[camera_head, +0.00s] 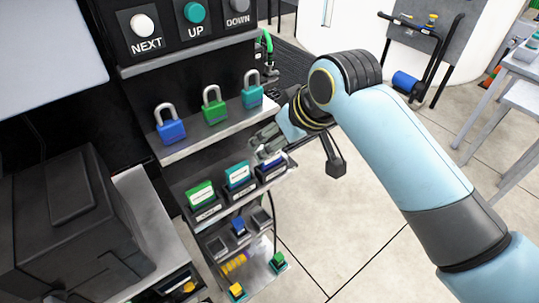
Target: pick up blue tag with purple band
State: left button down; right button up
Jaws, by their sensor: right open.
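Three tags stand in holders on the middle shelf: a green one (201,196) at the left, a teal one (238,175) in the middle and a dark blue one (274,164) at the right end. The blue tag's face is small and partly covered by my gripper, so I cannot make out a purple band. My right gripper (262,146) is open, just above and in front of the blue tag, with its fingers pointing left towards the rack. I cannot tell whether they touch the tag. My left gripper is out of view.
Blue (171,130), green (215,112) and teal (252,96) padlocks stand on the shelf above. NEXT, UP and DOWN buttons sit higher. Lower shelves hold small coloured parts. A black box (65,230) is at left. Open tiled floor lies right of the rack.

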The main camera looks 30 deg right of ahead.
aim_at(271, 160)
jog(key=x, duration=0.3)
jog(key=p+x, duration=0.1)
jog(key=x, duration=0.2)
jog(key=shift+s+d+f, duration=0.2)
jog(key=shift+s+d, duration=0.05)
jog(key=shift+s, duration=0.15)
jog(key=shift+w+f, duration=0.2)
jog(key=shift+f, duration=0.1)
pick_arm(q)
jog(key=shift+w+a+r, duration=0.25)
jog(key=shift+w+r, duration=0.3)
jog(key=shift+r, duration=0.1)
pick_arm(e)
jog(key=shift+c, duration=0.3)
jog(key=shift+c, duration=1)
jog(key=c, duration=0.9)
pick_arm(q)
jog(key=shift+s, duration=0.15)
pick_arm(e)
jog(key=shift+r, duration=0.1)
